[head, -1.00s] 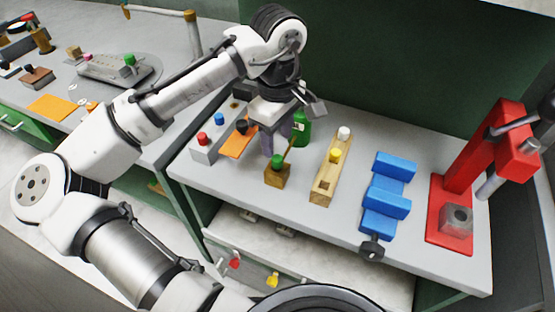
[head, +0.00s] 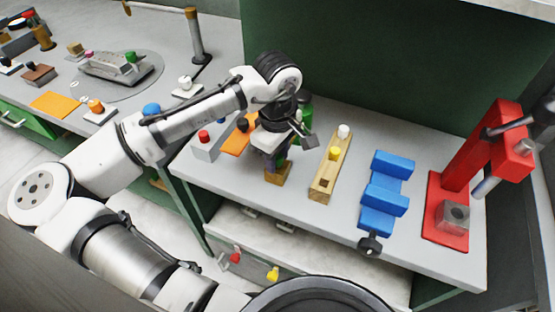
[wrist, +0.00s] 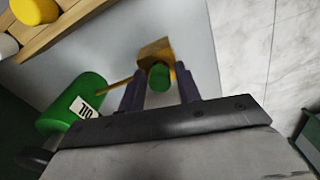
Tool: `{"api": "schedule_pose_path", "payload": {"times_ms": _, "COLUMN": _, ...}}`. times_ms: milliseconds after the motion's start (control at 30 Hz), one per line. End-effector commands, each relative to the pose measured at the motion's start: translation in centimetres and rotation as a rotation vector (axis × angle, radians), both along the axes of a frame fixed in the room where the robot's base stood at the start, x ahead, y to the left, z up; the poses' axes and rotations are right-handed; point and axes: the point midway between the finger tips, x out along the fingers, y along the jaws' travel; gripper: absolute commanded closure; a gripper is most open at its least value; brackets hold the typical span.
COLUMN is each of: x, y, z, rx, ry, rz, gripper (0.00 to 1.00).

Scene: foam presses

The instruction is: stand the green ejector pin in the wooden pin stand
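The green ejector pin (wrist: 160,77) stands in a small wooden block (wrist: 155,49), which also shows in the head view (head: 278,175). My gripper (wrist: 159,72) is open above the block, with one finger on each side of the pin's green head and a visible gap on both sides. In the head view my gripper (head: 272,160) mostly hides the pin. The wooden pin stand (head: 322,183) lies to the right, holding a white-headed pin (head: 344,131) and a yellow-headed pin (head: 334,153). A square hole shows at its near end.
A green bottle (wrist: 75,105) with a thin tan spout reaching toward the block stands close to my gripper. A blue fixture (head: 385,195) and a red press (head: 433,205) stand further right. A grey block with a red knob (head: 204,135) is left.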

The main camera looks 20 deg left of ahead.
Motion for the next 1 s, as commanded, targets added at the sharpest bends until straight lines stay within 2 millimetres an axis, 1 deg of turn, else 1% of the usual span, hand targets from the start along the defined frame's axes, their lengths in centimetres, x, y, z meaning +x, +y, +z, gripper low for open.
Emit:
{"api": "schedule_pose_path", "payload": {"times_ms": 33, "x": 0.0, "y": 0.0, "z": 0.0, "rx": 0.000, "ry": 0.000, "rz": 0.000, "gripper": 0.73}}
{"api": "schedule_pose_path", "payload": {"times_ms": 233, "x": 0.0, "y": 0.0, "z": 0.0, "rx": 0.000, "ry": 0.000, "rz": 0.000, "gripper": 0.99}}
{"api": "schedule_pose_path", "payload": {"times_ms": 467, "x": 0.0, "y": 0.0, "z": 0.1, "rx": 0.000, "ry": 0.000, "rz": 0.000, "gripper": 1.00}}
{"api": "schedule_pose_path", "payload": {"times_ms": 633, "x": 0.0, "y": 0.0, "z": 0.8, "rx": 0.001, "ry": 0.000, "rz": 0.000, "gripper": 1.00}}
{"api": "schedule_pose_path", "payload": {"times_ms": 767, "x": 0.1, "y": 0.0, "z": 2.3, "rx": 0.001, "ry": -0.001, "rz": -0.001, "gripper": 1.00}}
{"api": "schedule_pose_path", "payload": {"times_ms": 867, "x": 0.1, "y": 0.0, "z": 4.2, "rx": 0.001, "ry": -0.002, "rz": 0.000, "gripper": 1.00}}
{"api": "schedule_pose_path", "payload": {"times_ms": 967, "x": 0.1, "y": 0.0, "z": 6.8, "rx": 0.002, "ry": -0.004, "rz": 0.000, "gripper": 1.00}}
{"api": "schedule_pose_path", "payload": {"times_ms": 1000, "x": 0.1, "y": 0.0, "z": 8.0, "rx": 0.002, "ry": -0.005, "rz": 0.000, "gripper": 1.00}}
